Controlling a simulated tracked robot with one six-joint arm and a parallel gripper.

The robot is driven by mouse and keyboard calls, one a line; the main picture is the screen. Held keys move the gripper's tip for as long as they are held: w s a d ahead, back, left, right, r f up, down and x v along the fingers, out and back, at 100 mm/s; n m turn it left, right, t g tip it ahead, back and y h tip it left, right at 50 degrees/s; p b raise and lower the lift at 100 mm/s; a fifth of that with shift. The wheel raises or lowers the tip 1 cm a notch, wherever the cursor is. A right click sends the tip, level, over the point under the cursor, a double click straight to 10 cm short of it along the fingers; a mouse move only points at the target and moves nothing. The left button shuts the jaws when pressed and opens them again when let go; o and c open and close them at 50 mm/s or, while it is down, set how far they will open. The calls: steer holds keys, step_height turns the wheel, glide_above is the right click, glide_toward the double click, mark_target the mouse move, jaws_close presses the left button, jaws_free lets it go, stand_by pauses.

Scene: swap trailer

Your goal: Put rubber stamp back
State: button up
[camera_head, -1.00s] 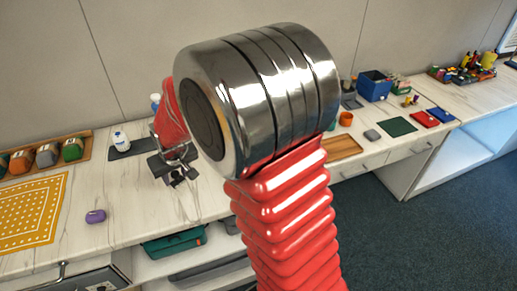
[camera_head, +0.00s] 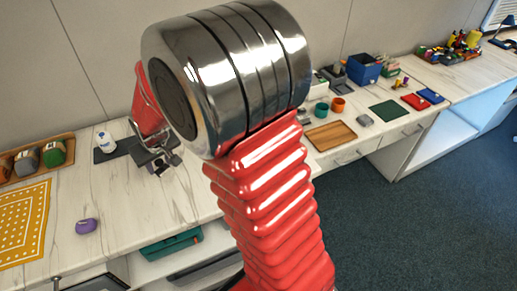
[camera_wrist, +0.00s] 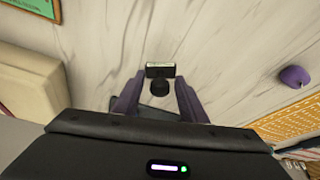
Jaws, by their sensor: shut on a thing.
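The rubber stamp (camera_wrist: 160,89), with a dark round knob and a dark rectangular base, sits between the two fingers of my gripper (camera_wrist: 158,97) in the wrist view. The gripper is shut on it, and the stamp appears to be over the pale marbled counter. In the head view my gripper (camera_head: 157,160) hangs over the counter in front of the wall, with dark parts at its tip. There the stamp is too small and dark to tell from the fingers.
A white bottle (camera_head: 105,141) stands by a dark mat (camera_head: 118,151). A purple object (camera_head: 86,226) and a yellow patterned mat (camera_head: 22,222) lie left. At right are a wooden tray (camera_head: 330,136), orange cup (camera_head: 338,104), blue bin (camera_head: 364,69) and green mat (camera_head: 390,113).

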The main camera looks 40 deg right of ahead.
steer(key=s+d+r+m, duration=0.2)
steer(key=s+d, duration=0.1)
steer(key=d, duration=0.7)
steer(key=s+d+r+m+h, duration=0.1)
steer(key=s+d, duration=0.3)
steer(key=d, duration=0.7)
steer(key=s+d+r+m+h, duration=0.1)
steer(key=s+d+r+m, duration=0.1)
steer(key=d, duration=0.8)
steer(key=shift+s+d+r+m, duration=0.2)
steer(key=shift+s+r+m, duration=0.2)
steer(key=shift+s+r, duration=0.55)
steer(key=shift+w+f, duration=0.1)
steer(key=shift+f, duration=3.05)
steer(key=shift+f, duration=1.9)
steer(key=shift+f, duration=0.1)
steer(key=o, duration=0.9)
steer(key=shift+c, duration=0.2)
